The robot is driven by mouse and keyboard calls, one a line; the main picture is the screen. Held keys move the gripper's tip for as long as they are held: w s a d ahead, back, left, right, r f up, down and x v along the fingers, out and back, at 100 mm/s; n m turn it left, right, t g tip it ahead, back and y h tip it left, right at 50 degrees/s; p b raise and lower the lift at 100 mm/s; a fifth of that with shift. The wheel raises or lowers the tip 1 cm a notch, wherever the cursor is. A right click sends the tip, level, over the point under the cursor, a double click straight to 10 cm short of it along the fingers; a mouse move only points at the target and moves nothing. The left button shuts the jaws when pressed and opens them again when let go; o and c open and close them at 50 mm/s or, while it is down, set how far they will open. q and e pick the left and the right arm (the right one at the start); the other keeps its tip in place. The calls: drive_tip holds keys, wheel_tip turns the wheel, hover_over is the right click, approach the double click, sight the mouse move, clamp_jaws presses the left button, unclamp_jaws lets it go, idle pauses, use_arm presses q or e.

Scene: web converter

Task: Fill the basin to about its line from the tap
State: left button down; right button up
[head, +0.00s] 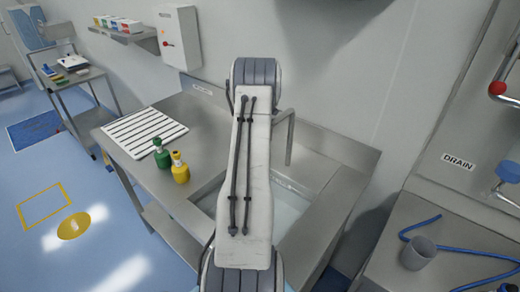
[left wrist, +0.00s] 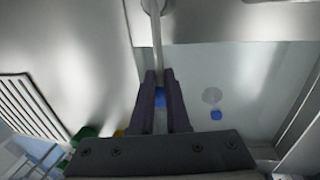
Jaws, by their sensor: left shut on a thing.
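The steel basin (head: 290,207) is set in the counter, largely hidden behind my arm in the head view. Its inside looks pale and smooth; I cannot make out a fill line or the water level. The tap (head: 290,140), a bent grey pipe, stands at the basin's back edge. In the left wrist view my left gripper (left wrist: 160,77) is shut on a thin grey rod (left wrist: 156,45) with a blue part (left wrist: 160,98) between the fingers. The rod runs up to a round mount. The basin floor (left wrist: 250,85) lies beyond, with a small blue spot. My right gripper is not seen.
A green bottle (head: 162,153) and a yellow bottle (head: 180,168) stand left of the basin, near a white striped rack (head: 145,131). A wall box (head: 180,38) hangs behind.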

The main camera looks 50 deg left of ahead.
use_arm(q)
drive_tip(key=shift+s+d+f, duration=0.1)
drive_tip(key=shift+s+f, duration=0.05)
drive_tip(key=shift+s, duration=0.15)
drive_tip(key=c, duration=0.9)
unclamp_jaws()
drive_tip(key=shift+s, duration=0.1)
drive_tip(key=shift+w, duration=0.2)
drive_tip(key=shift+r, duration=0.5)
drive_tip(key=shift+d+r+b, duration=0.3)
drive_tip(key=shift+r+b, duration=0.15)
drive_tip(key=shift+r, duration=1.1)
drive_tip(key=shift+d+r+b, duration=0.3)
drive_tip(key=shift+r+b, duration=0.1)
drive_tip(key=shift+r, duration=1.2)
drive_tip(key=shift+d+r+b, duration=0.3)
drive_tip(key=shift+r+b, duration=0.15)
drive_tip(key=shift+r, duration=1.1)
